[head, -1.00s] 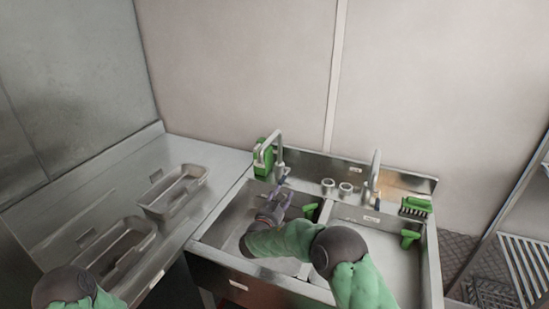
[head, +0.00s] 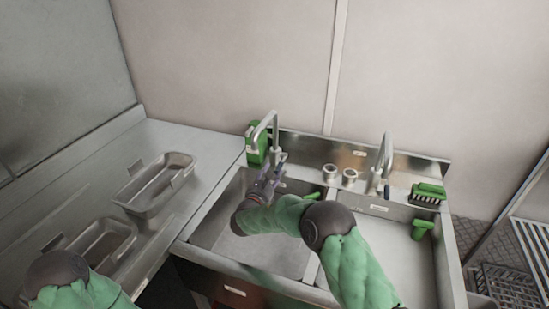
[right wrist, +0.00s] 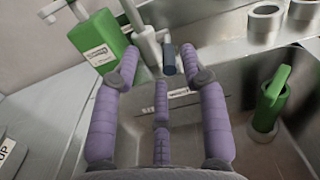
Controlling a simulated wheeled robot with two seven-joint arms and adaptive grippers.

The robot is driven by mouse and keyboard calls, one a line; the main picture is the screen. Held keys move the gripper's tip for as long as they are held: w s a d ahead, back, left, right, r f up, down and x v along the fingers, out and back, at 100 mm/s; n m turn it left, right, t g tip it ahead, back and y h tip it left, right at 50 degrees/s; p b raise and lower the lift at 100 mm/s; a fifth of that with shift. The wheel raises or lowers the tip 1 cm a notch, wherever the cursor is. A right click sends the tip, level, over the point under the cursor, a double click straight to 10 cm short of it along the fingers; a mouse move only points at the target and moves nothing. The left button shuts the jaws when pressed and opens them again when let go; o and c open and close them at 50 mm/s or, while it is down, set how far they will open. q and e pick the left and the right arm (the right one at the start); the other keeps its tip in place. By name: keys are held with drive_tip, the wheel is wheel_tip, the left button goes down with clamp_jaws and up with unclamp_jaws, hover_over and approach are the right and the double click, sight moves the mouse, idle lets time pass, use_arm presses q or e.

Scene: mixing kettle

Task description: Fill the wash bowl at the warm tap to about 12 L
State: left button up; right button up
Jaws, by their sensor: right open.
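The left tap (head: 268,128) stands at the back of the left basin (head: 270,255). In the right wrist view a dark blue tap lever (right wrist: 168,60) shows just beyond my fingertips. My right gripper (head: 268,180) is open and reaches over the left basin toward that lever. Its purple fingers are spread in the right wrist view (right wrist: 160,68), with nothing held; whether they touch the lever I cannot tell. The right tap (head: 385,155) stands behind the right basin. I cannot make out a wash bowl or running water. My left gripper is out of view.
A green container (head: 255,150) stands beside the left tap. Two metal rings or cups (head: 329,171) sit between the taps. A green brush (head: 428,193) lies at the right ledge. Green-handled items stand in both basins. Metal trays (head: 160,183) rest on the left counter.

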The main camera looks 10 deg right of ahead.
drive_tip(key=b, duration=0.4)
approach(280, 166)
drive_tip(key=w+f, duration=0.1)
drive_tip(key=shift+x, duration=3.5)
drive_tip(key=shift+d, duration=0.1)
drive_tip(key=shift+w, duration=0.1)
drive_tip(key=shift+b+x, duration=0.7)
drive_tip(key=shift+x, duration=1)
drive_tip(key=shift+c, duration=0.3)
clamp_jaws()
